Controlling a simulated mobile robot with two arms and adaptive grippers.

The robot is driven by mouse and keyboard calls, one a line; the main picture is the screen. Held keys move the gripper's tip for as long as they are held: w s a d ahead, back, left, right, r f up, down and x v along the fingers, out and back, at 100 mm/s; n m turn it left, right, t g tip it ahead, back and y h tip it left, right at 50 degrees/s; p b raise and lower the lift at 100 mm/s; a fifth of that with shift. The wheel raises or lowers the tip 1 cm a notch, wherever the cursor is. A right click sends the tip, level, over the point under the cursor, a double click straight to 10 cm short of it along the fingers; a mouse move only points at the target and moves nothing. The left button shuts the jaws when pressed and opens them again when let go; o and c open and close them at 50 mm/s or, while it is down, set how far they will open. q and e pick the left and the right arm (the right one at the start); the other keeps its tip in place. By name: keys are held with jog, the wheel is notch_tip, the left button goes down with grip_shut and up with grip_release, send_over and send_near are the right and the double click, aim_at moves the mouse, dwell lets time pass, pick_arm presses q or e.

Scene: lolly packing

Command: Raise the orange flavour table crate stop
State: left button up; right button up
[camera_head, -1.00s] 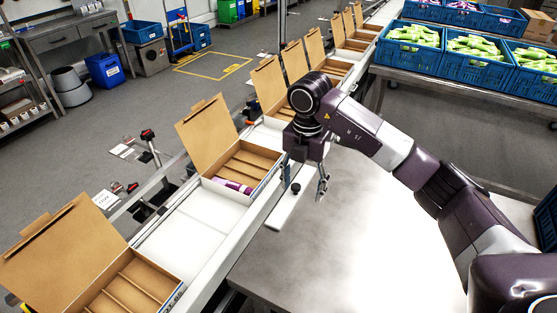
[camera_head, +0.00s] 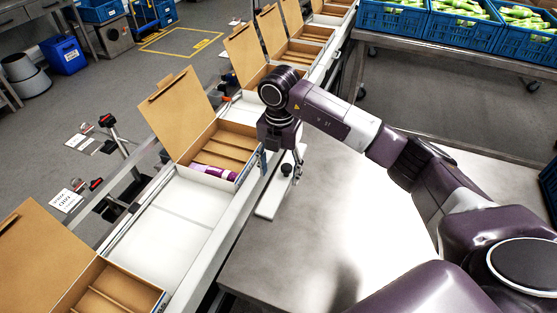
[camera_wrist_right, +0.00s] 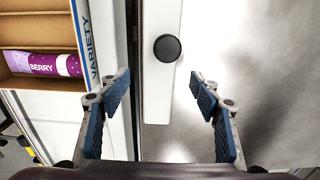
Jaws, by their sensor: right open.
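A flat white bar (camera_head: 267,208) with a round black knob (camera_head: 286,169) lies along the edge of the bare metal table, beside the box line. I cannot tell from the frames whether it is the orange table's crate stop. The right wrist view shows the knob (camera_wrist_right: 167,48) on the white bar (camera_wrist_right: 157,105). My right gripper (camera_wrist_right: 159,80) is open and empty, its blue-padded fingers either side of the bar, with the knob ahead of the fingertips. In the head view my right gripper (camera_head: 288,165) points down by the knob. My left gripper is not in view.
Open cardboard boxes stand along the line at left; one (camera_head: 222,148) holds a purple berry pack (camera_head: 213,172), also seen in the wrist view (camera_wrist_right: 42,64). Blue crates (camera_head: 462,25) of green packs stand on a far table. The near metal table (camera_head: 345,195) is mostly clear.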

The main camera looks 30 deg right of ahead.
aim_at(279, 184)
jog(key=shift+w+f, duration=0.1)
jog(key=shift+f, duration=1.7)
